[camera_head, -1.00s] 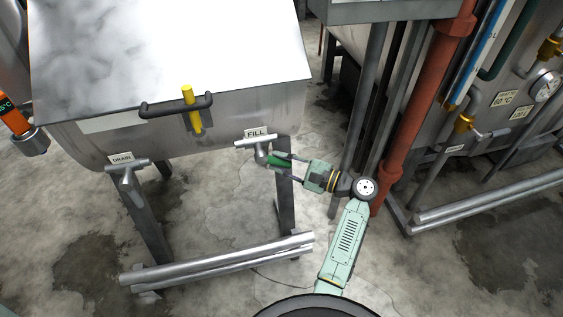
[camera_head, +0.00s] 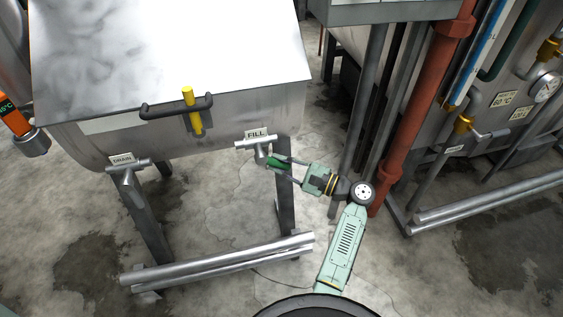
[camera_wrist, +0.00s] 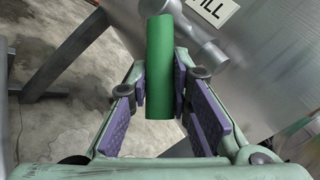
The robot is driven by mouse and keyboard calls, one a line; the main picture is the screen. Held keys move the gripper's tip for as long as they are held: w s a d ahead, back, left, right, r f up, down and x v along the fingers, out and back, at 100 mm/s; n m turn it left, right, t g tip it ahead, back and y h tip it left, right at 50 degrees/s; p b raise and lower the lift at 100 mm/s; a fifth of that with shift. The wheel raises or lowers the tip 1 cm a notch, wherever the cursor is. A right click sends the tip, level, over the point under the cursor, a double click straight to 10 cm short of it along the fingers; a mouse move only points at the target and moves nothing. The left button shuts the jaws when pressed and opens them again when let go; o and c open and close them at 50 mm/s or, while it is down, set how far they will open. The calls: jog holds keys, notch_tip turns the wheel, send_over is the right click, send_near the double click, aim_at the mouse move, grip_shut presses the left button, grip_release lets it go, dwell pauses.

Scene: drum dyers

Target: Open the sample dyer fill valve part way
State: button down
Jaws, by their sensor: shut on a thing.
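The fill valve has a green lever handle (camera_wrist: 160,70) and a grey metal body, under the FILL label (camera_head: 256,134) on the front of the steel dyer (camera_head: 100,140). In the head view the green handle (camera_head: 280,161) points right from the valve body (camera_head: 261,152). My gripper (camera_head: 283,170) reaches it from the right and below. In the wrist view my gripper (camera_wrist: 163,90) has its purple pads on both sides of the green handle, shut on it. The far end of the handle meets the grey valve body (camera_wrist: 195,35).
A drain valve (camera_head: 128,170) with a DRAIN label is on the left of the dyer. Grey legs and a low pipe rail (camera_head: 220,260) stand below. A red-brown pipe (camera_head: 425,100) and grey posts rise to the right of my arm. The floor between is clear.

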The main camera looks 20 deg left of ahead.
jog(key=shift+s+f, duration=0.1)
jog(key=c, duration=1.4)
grip_release()
jog(key=shift+c, duration=0.2)
jog(key=shift+d, duration=0.1)
jog(key=s+d, duration=0.1)
jog(key=d, duration=1)
jog(key=shift+s+d+f, duration=0.15)
jog(key=shift+d+f, duration=0.2)
jog(key=shift+f, duration=0.05)
